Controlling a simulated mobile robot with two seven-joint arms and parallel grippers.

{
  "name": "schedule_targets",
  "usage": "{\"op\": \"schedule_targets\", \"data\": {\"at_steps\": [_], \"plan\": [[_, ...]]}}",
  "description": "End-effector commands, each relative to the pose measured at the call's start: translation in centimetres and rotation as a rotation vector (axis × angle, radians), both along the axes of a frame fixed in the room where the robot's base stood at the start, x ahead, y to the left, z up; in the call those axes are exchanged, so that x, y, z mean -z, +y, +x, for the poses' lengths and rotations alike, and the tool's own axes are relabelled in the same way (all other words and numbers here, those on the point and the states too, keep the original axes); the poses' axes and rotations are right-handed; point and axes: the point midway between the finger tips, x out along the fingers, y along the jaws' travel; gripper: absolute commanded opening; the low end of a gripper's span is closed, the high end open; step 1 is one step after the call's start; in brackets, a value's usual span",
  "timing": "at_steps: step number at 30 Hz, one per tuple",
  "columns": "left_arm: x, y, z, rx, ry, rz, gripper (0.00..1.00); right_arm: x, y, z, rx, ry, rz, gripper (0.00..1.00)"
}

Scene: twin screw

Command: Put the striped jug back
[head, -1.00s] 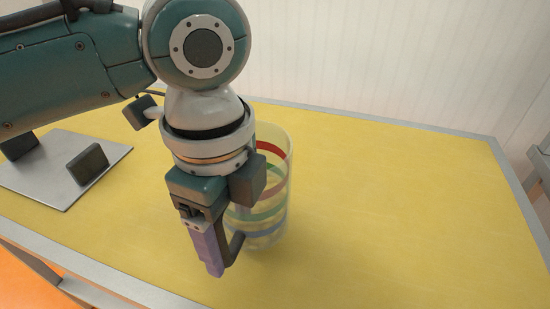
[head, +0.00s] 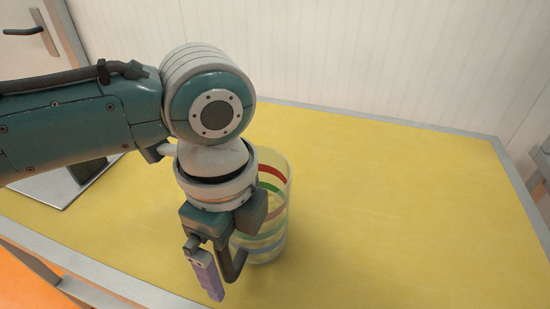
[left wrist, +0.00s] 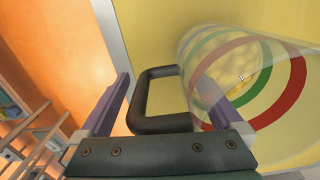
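The striped jug (head: 272,215) is clear, with red, green and blue bands and a dark handle (head: 232,266). It appears upright on the yellow table, partly behind my left gripper. My left gripper (head: 215,276) points down at the handle side. In the left wrist view the handle (left wrist: 142,100) lies between the two purple fingers, with gaps on both sides, so the gripper is open around it. The jug's body (left wrist: 245,80) is at the right there. In the head view one finger is mostly hidden. My right gripper is not in view.
The yellow table (head: 400,210) is clear to the right of the jug. A grey metal plate (head: 45,192) with dark blocks lies at the left, partly behind my arm. The table has a grey edge, and a pale wall (head: 400,60) stands behind it.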

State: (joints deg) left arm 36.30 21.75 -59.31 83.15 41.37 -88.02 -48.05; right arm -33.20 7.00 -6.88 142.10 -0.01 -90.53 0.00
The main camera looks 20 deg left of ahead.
Motion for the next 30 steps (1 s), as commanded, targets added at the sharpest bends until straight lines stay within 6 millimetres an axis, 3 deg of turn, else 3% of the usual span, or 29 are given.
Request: {"op": "schedule_targets", "data": {"at_steps": [10, 22, 30], "plan": [[-1.2, 0.0, 0.1, 0.001, -0.003, -0.002, 1.0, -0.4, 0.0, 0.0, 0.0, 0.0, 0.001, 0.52], [-9.6, -0.1, 0.2, 0.001, -0.004, -0.001, 1.0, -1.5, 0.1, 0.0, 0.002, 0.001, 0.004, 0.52], [-12.3, -0.1, 0.1, -0.001, -0.001, -0.001, 1.0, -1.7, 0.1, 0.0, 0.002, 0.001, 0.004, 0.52]]}}
